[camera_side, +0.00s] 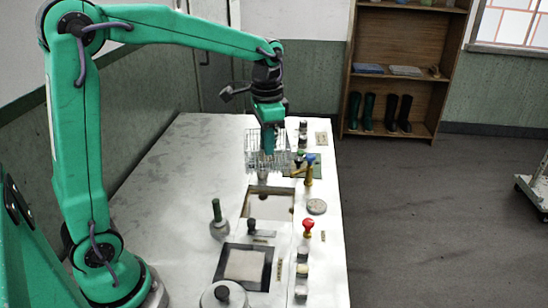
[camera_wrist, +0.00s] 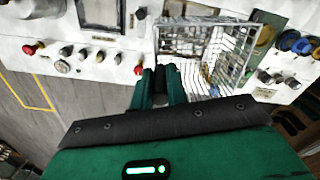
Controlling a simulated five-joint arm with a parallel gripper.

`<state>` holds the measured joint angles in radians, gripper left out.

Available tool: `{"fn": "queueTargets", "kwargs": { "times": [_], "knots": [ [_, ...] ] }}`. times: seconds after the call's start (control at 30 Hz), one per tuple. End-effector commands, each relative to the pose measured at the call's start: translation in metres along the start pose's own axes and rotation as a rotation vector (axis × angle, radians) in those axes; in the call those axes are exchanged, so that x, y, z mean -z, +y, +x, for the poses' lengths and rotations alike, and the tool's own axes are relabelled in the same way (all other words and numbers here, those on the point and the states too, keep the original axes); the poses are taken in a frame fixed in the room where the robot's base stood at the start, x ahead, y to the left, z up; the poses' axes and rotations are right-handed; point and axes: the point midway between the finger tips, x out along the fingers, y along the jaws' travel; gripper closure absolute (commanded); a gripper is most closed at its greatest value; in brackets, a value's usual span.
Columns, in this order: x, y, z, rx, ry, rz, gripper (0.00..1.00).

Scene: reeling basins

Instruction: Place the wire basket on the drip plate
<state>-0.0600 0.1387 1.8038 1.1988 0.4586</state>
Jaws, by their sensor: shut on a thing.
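The wire basket (camera_side: 253,158) is a silvery open mesh box at the far end of the white bench. My gripper (camera_side: 268,147) points down and is shut on the basket. In the wrist view, the basket (camera_wrist: 232,62) extends right of my gripper (camera_wrist: 163,84), whose closed fingers meet its near left edge. A flat greenish plate (camera_side: 317,172), perhaps the drip plate, shows partly behind and right of the basket; the rest of it is hidden. I cannot tell whether the basket touches anything below.
A square basin opening (camera_side: 268,206) and a dark-framed basin (camera_side: 243,265) lie nearer on the bench (camera_side: 165,210). A red-topped lever (camera_side: 308,227), a blue-topped lever (camera_side: 310,170) and several knobs line the right side. The left of the bench is clear.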

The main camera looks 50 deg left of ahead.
Motion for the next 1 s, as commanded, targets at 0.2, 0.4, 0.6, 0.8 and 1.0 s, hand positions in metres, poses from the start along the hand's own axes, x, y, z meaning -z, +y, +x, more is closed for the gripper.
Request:
{"fn": "queueTargets", "kwargs": {
  "times": [0.2,0.4,0.6,0.8,1.0],
  "knots": [
    [-0.002,0.024,-0.001,0.000,0.001,-0.179,1.00],
    [-0.006,0.045,-0.002,0.000,0.001,-0.347,1.00],
    [-0.011,0.065,-0.002,0.000,0.001,-0.517,1.00],
    [-0.017,0.085,-0.002,0.000,0.001,-0.687,1.00],
    [-0.024,0.103,-0.002,0.000,0.001,-0.857,1.00]
  ]
}}
